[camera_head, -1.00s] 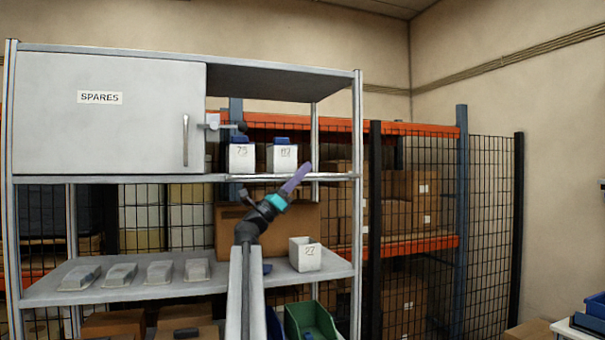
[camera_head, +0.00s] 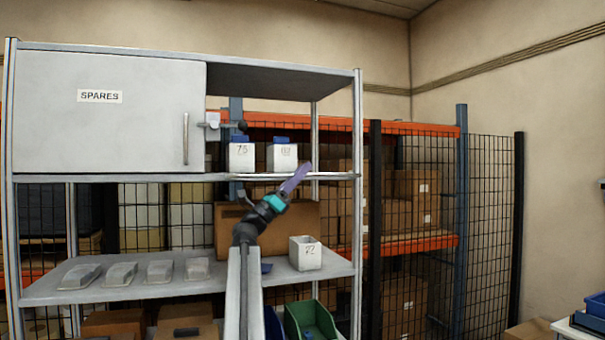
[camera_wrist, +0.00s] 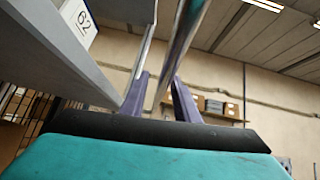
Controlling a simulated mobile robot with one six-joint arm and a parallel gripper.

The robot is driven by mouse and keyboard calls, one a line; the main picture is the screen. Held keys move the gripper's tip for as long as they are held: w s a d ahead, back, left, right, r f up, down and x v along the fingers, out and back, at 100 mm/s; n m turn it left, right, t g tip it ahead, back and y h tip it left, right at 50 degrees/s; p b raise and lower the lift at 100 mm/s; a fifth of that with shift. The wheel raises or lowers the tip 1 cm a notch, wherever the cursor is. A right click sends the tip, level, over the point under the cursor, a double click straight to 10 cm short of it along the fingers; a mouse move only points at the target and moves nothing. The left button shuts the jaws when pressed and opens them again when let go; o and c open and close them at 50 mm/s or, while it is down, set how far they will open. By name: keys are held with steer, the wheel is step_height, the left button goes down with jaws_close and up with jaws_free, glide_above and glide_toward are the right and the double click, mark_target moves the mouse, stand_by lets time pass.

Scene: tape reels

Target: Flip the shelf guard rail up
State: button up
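The guard rail (camera_head: 335,175) is a thin silver bar along the front edge of the upper shelf, level with the board and below the white bins standing there. In the wrist view the rail (camera_wrist: 178,45) runs as a long bright bar between my two purple fingers. My gripper (camera_head: 300,172) reaches up from below to the rail, with its fingertips at the shelf edge. In the wrist view my gripper (camera_wrist: 160,95) is open, with its fingers apart on either side of the rail. Whether either finger touches it is unclear.
Two white bins with blue tops, a left one (camera_head: 242,157) and a right one (camera_head: 282,157), stand on the upper shelf. A closed SPARES cabinet door (camera_head: 110,130) is to the left. A white bin (camera_head: 305,255) and several grey covers (camera_head: 160,271) sit on the lower shelf.

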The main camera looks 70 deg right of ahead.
steer(key=b+v, duration=0.4)
steer(key=v, duration=0.9)
